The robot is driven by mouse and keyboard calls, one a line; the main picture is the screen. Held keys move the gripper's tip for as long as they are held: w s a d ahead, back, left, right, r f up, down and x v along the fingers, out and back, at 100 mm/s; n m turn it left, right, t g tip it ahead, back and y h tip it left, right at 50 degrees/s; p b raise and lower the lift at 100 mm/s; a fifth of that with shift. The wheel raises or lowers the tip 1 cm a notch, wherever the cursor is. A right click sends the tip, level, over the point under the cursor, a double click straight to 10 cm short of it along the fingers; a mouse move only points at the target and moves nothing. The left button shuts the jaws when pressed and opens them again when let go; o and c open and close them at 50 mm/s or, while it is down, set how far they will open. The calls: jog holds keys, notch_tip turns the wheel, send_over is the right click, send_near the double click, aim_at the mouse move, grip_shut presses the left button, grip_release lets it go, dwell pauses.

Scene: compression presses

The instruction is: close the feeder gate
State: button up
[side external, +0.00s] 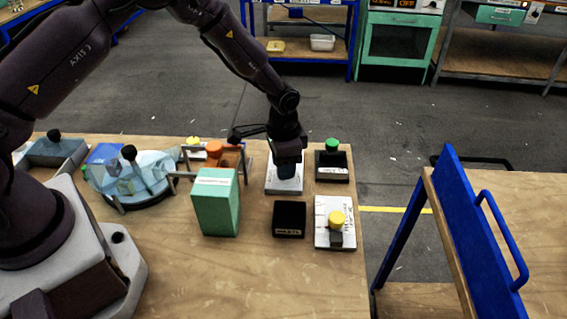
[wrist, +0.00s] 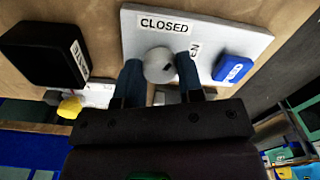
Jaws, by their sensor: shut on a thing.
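The feeder gate shows in the wrist view as a white plate (wrist: 235,42) with a "CLOSED" label (wrist: 167,24) and a second label ending in "EN" (wrist: 195,50), partly hidden by a finger. A round grey knob (wrist: 157,63) stands on it, just below the "CLOSED" label in the picture. My gripper (wrist: 159,70) has its two blue fingers on either side of the knob and is shut on it. In the side view my gripper (side external: 287,168) points down over the white plate (side external: 284,187) and hides the knob.
A black box (side external: 289,218), a yellow-knobbed plate (side external: 348,238) and a green-knobbed dark unit (side external: 332,168) stand close by. The table's front is clear.

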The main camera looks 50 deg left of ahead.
jog(key=n, duration=0.5)
dwell(0.8)
jog(key=o, duration=0.9)
jog(key=shift+r, duration=0.1)
notch_tip(320, 180, up, 13)
jog(key=shift+f, duration=0.1)
